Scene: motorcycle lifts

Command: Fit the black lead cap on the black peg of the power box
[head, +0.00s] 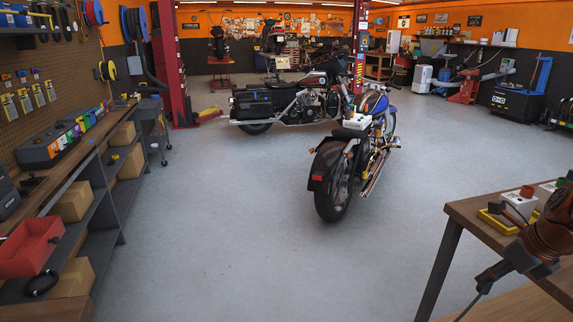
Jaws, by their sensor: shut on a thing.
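My gripper (490,275) is at the lower right, at the end of my orange and dark arm, in front of the workbench edge. It is small and dark here. A thin dark lead (468,304) hangs from its tip, but the black lead cap itself is too small to make out. A white box with a reddish-brown top piece (517,203) stands on the workbench, beyond my gripper and apart from it. I cannot tell which is the power box, and no black peg shows clearly.
The wooden workbench (470,210) carries a yellow tray (492,222) and a small green-topped item (548,186). The near motorcycle (335,170) stands mid-room. A shelf with a red bin (30,245) lines the left wall. The grey floor between is clear.

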